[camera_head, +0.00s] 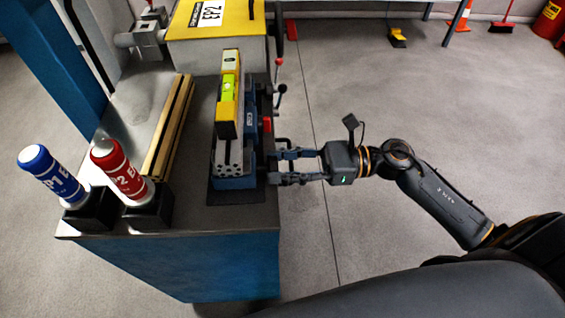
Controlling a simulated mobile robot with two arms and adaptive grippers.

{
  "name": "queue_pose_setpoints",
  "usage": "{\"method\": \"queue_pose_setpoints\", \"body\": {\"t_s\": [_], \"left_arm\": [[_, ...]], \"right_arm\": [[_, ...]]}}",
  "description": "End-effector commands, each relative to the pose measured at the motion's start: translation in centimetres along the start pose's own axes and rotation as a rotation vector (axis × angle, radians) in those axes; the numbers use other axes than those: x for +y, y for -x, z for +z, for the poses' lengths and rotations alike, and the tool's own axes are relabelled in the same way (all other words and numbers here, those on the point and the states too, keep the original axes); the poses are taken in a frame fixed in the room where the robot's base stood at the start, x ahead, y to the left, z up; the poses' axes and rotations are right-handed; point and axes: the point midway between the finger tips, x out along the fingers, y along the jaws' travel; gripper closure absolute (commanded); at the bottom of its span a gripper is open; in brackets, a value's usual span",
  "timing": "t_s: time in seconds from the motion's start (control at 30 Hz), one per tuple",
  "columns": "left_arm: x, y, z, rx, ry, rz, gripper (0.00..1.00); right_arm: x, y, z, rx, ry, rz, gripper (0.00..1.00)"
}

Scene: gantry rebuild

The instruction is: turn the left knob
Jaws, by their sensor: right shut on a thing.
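My right gripper (276,167) reaches in from the right to the right side of a blue vise-like fixture (234,183) on the bench. Its two fingers sit on either side of a small dark knob-like part at the near end of that side and are shut on it; the part is mostly hidden by the fingers. A dark bent bar (283,141) shows just behind the fingers. Farther back on the same side are a red part (267,125) and a dark lever (281,89). I cannot tell which of these is the left knob. My left gripper is not in view.
A yellow spirit level (229,118) lies along the fixture. A blue bottle (50,172) and a red bottle (118,166) stand tilted in black holders at the bench's front left. A yellow-topped box (240,20) stands behind.

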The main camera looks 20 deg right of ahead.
Motion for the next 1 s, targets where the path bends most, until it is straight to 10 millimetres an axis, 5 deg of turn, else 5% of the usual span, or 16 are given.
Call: {"method": "queue_pose_setpoints", "body": {"t_s": [0.6, 1.0], "left_arm": [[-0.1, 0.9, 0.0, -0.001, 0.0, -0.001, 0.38], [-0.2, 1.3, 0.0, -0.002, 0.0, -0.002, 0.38]], "right_arm": [[-0.2, 0.0, 0.1, 0.001, -0.442, 0.0, 0.93], [-0.3, 0.0, 0.0, 0.0, -0.576, -0.001, 0.93]]}}
